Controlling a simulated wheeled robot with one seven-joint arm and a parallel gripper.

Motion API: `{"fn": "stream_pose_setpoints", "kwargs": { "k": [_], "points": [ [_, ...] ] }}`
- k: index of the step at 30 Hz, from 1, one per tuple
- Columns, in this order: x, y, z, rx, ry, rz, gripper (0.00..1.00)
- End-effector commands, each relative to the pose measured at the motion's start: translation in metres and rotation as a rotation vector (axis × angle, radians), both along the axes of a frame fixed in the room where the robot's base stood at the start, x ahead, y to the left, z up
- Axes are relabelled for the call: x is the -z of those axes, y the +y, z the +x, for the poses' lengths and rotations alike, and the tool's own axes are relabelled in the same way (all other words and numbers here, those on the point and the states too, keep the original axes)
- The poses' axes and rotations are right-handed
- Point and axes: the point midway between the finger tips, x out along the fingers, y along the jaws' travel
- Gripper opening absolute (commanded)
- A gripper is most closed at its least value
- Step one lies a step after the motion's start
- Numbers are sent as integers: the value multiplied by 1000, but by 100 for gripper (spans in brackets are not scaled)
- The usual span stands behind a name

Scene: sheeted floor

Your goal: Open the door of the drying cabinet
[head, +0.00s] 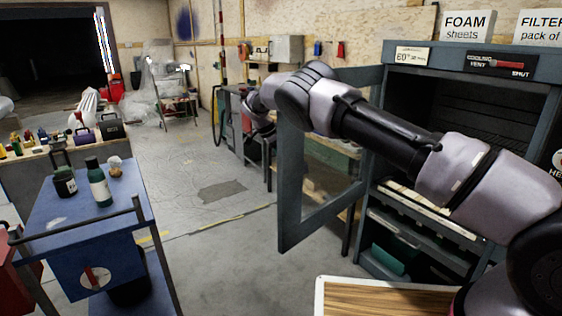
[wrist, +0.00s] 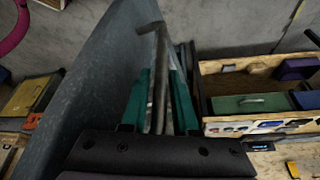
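The drying cabinet (head: 465,62) stands at the right with a dark interior and wire shelf. Its grey-blue framed, glazed door (head: 291,185) is swung wide open to the left. My arm reaches across the cabinet front to the door's far side. In the head view my gripper is largely hidden behind the door's edge. In the wrist view the teal fingers of my gripper (wrist: 159,88) lie on either side of a grey bar handle (wrist: 159,62), beside the door panel (wrist: 100,65). Gaps show between bar and fingers; firm contact cannot be made out.
A blue cart (head: 85,205) with bottles stands at the left. A wood-topped surface (head: 385,300) is at the bottom. A workbench lies beyond the door. The grey floor between cart and door is clear. In the wrist view, a wooden tray (wrist: 225,68) lies at the right.

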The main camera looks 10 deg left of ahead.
Motion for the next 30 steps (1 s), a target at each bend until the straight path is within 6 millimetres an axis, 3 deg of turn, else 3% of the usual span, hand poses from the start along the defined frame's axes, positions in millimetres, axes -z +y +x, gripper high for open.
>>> {"fn": "stream_pose_setpoints", "kwargs": {
  "k": [13,24,30],
  "points": [
    [-6,2,-1,0,0,1,47],
    [-69,27,-12,-2,-3,2,47],
    [-94,35,-16,0,-2,0,47]
  ]
}}
